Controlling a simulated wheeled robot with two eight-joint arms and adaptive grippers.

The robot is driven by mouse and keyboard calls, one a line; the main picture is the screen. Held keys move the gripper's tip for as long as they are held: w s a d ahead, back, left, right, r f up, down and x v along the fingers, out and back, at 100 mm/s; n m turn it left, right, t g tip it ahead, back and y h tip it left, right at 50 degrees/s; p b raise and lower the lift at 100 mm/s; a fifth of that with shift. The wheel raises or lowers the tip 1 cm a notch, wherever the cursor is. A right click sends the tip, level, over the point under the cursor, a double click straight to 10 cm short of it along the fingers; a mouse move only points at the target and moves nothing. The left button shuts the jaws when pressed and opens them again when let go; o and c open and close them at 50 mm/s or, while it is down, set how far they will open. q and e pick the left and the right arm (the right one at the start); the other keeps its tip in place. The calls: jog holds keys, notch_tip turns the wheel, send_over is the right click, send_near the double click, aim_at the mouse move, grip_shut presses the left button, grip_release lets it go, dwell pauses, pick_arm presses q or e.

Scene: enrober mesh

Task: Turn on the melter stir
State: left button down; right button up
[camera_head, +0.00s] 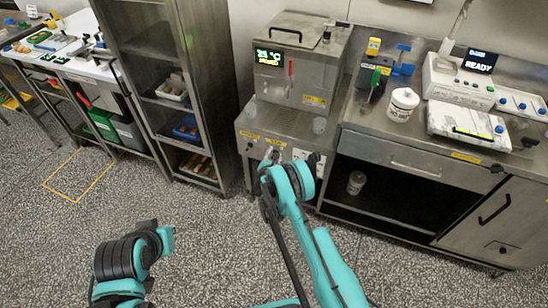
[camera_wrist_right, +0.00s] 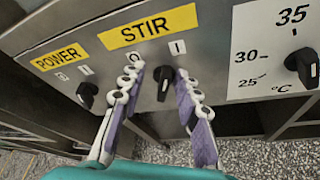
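The melter (camera_head: 318,62) is a steel box with a lid and a lit display reading 25 °C, on a steel cabinet in the head view. The black STIR knob (camera_wrist_right: 163,82) is on the cabinet's front panel under a yellow STIR label (camera_wrist_right: 150,27), with O and I marks above it. My right gripper (camera_wrist_right: 158,90) is open, one finger on each side of this knob; I cannot tell whether either touches it. In the head view my right gripper (camera_head: 272,158) is at the panel, small and partly hidden by its wrist. My left arm shows at lower left, but its fingers are not visible.
The POWER knob (camera_wrist_right: 87,94) is left of STIR, and a temperature knob (camera_wrist_right: 304,66) is on the right. A bench with a READY display (camera_head: 480,62) and a white tub (camera_head: 403,104) stands at right. A steel rack (camera_head: 165,90) stands left. The floor before them is clear.

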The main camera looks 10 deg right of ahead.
aim_at(275, 138)
notch_tip(275, 138, up, 9)
jog(key=shift+f, duration=0.2)
jog(key=s+a+f+n+g+h+p, duration=0.1)
jog(key=s+a+f+n+p, duration=0.25)
jog(key=s+f, duration=0.25)
jog(key=f+b+x, duration=0.1)
jog(key=b+x, duration=0.2)
jog(key=x, duration=0.4)
jog(key=shift+g+h, duration=0.3)
jog(key=shift+w+d+f, duration=0.1)
grip_shut()
